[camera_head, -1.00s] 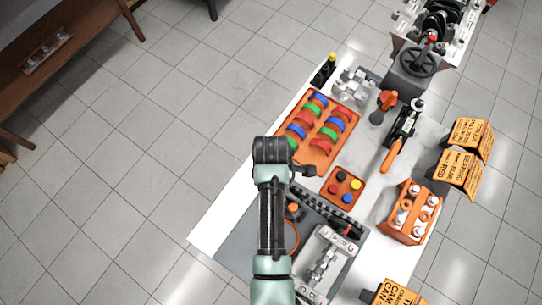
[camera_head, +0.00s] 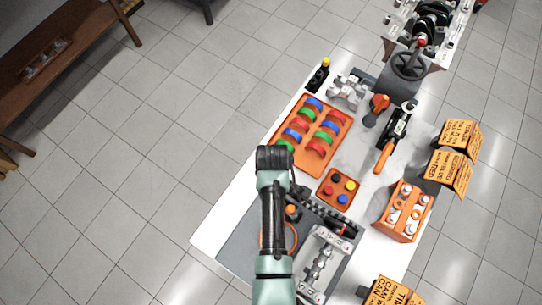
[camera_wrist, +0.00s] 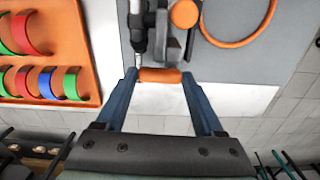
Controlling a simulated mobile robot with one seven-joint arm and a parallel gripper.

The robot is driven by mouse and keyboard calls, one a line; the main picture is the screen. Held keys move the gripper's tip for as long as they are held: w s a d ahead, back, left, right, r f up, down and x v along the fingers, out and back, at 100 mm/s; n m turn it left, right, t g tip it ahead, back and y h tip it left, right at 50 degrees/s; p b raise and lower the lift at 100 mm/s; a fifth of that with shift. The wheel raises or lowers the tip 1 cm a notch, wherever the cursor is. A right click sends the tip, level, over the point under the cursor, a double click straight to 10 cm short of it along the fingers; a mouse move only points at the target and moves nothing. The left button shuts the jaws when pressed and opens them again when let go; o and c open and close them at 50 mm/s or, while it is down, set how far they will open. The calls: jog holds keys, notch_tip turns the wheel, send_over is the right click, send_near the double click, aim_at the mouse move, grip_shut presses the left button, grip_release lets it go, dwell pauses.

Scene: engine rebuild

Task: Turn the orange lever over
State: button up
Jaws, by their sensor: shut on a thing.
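The orange lever (camera_wrist: 160,75) shows in the wrist view as a short orange bar lying crosswise between my fingertips. My gripper (camera_wrist: 159,80) is shut on it, with one blue finger at each end of the bar. A dark and grey mechanism (camera_wrist: 165,30) lies just beyond the lever. The lever is at the edge of the grey mat (camera_wrist: 235,65), over a white strip of the bench. In the head view my own arm covers the lever and my fingertips.
An orange tray (camera_head: 301,157) with coloured half-rings lies beside my gripper. An orange ring (camera_wrist: 258,38) and a round orange knob (camera_wrist: 184,13) are close by on the mat. A small tray (camera_head: 326,196) of coloured caps stands right of my arm. Open floor lies left of the bench.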

jog(key=shift+d+m, duration=0.1)
jog(key=shift+m, duration=0.4)
jog(key=o, duration=1.4)
jog(key=shift+r, duration=0.1)
notch_tip(320, 180, up, 13)
jog(key=shift+f+b, duration=0.1)
jog(key=shift+b, duration=0.25)
